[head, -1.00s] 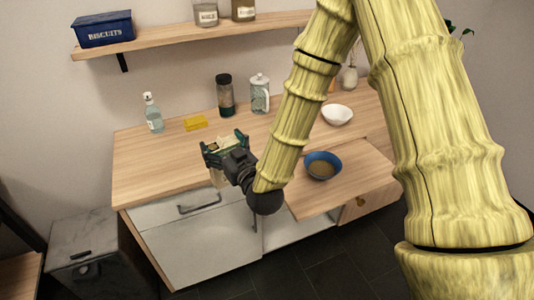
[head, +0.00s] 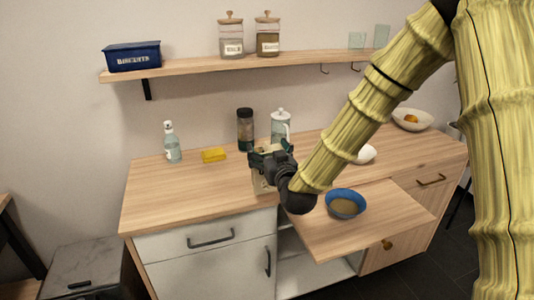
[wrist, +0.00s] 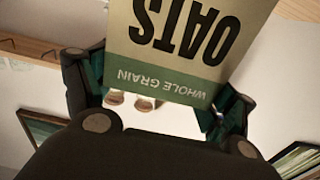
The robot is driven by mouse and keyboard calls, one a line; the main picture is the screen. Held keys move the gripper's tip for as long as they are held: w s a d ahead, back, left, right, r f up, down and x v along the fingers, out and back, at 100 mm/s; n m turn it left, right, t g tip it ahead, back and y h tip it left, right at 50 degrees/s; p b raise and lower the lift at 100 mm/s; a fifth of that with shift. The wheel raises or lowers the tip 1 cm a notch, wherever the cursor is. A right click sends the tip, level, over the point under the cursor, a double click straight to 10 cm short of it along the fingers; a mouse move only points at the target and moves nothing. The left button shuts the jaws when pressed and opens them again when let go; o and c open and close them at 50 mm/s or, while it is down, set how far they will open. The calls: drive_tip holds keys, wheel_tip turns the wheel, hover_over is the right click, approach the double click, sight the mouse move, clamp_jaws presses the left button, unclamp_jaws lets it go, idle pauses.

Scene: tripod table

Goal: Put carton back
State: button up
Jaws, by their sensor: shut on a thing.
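The carton, a beige box with a green band reading "OATS" and "WHOLE GRAIN", fills the upper middle of the wrist view (wrist: 185,40), its lettering upside down there. In the head view only part of the carton (head: 262,183) shows, below my gripper. My gripper (head: 268,152) is shut on the carton, with green-padded fingers on both sides of it in the wrist view (wrist: 160,95). It holds the carton at the counter, left of the blue bowl. Whether the carton's bottom touches the counter is hard to tell.
The wooden counter (head: 165,200) bears a bottle (head: 172,145), a yellow sponge (head: 213,155), a dark jar (head: 245,130) and a glass press (head: 280,125). A blue bowl (head: 345,204) stands on a pulled-out board (head: 390,215). The wall shelf (head: 195,68) holds a biscuit tin (head: 132,57) and jars (head: 230,38).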

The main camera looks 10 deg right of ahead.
drive_tip(key=w+d+f+p, duration=0.1)
drive_tip(key=w+f, duration=0.1)
drive_tip(key=w, duration=0.3)
drive_tip(key=w+d+f+p, duration=0.1)
drive_tip(key=w+f, duration=0.1)
drive_tip(key=w, duration=0.4)
drive_tip(key=shift+w+d+f+p, duration=0.2)
drive_tip(key=shift+d+f+p, duration=0.1)
drive_tip(key=shift+d+p, duration=0.1)
drive_tip(key=shift+f, duration=0.2)
drive_tip(key=o, duration=1.5)
drive_tip(key=shift+c, duration=0.2)
drive_tip(key=shift+r, duration=0.25)
drive_tip(key=s, duration=0.4)
drive_tip(key=s+b, duration=0.1)
drive_tip(key=s, duration=0.3)
drive_tip(key=s+b, duration=0.1)
drive_tip(key=s, duration=0.3)
drive_tip(key=shift+d, duration=0.4)
